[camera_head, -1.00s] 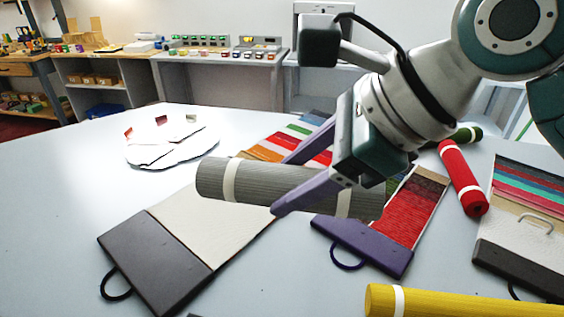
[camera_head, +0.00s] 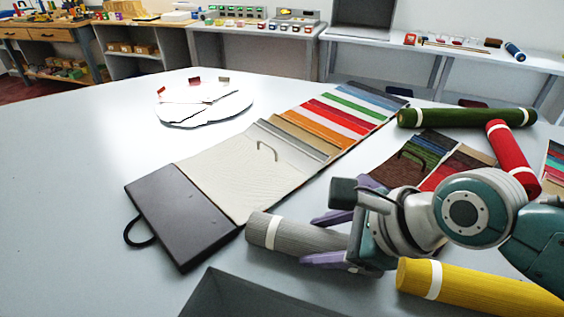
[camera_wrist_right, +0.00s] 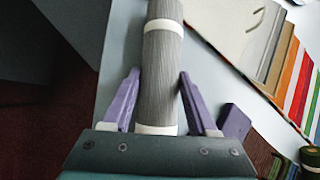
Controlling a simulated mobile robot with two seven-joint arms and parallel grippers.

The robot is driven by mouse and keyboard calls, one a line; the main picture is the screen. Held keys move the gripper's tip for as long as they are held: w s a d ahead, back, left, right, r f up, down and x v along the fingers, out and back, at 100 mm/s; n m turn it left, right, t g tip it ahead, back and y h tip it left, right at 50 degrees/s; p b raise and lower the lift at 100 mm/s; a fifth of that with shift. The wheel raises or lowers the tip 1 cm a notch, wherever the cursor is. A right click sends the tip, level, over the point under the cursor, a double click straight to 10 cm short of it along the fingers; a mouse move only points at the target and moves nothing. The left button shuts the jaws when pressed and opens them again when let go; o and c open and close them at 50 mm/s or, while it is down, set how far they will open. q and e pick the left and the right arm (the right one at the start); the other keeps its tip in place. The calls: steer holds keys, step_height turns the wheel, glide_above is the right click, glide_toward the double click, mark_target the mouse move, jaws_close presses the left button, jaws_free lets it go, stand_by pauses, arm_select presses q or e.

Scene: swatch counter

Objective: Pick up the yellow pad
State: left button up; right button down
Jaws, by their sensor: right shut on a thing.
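The yellow pad (camera_head: 490,290) is a rolled cylinder with a white band, lying at the lower right of the head view. Its right part runs under my right arm in the picture. My right gripper (camera_head: 322,238) is shut on a grey roll (camera_head: 280,233) with white bands, left of the yellow pad. In the right wrist view the grey roll (camera_wrist_right: 161,65) lies lengthwise between the two purple fingers of the right gripper (camera_wrist_right: 160,80). The yellow pad does not show in that view. My left gripper is not in view.
A long swatch board (camera_head: 225,185) with a dark end lies left of the grey roll. A green roll (camera_head: 465,117) and a red roll (camera_head: 512,158) lie behind my right arm. A dark grey open-looking container (camera_head: 225,300) is at the bottom. The table's left side is clear.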

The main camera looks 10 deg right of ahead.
steer(key=shift+c, duration=0.8)
jaws_free()
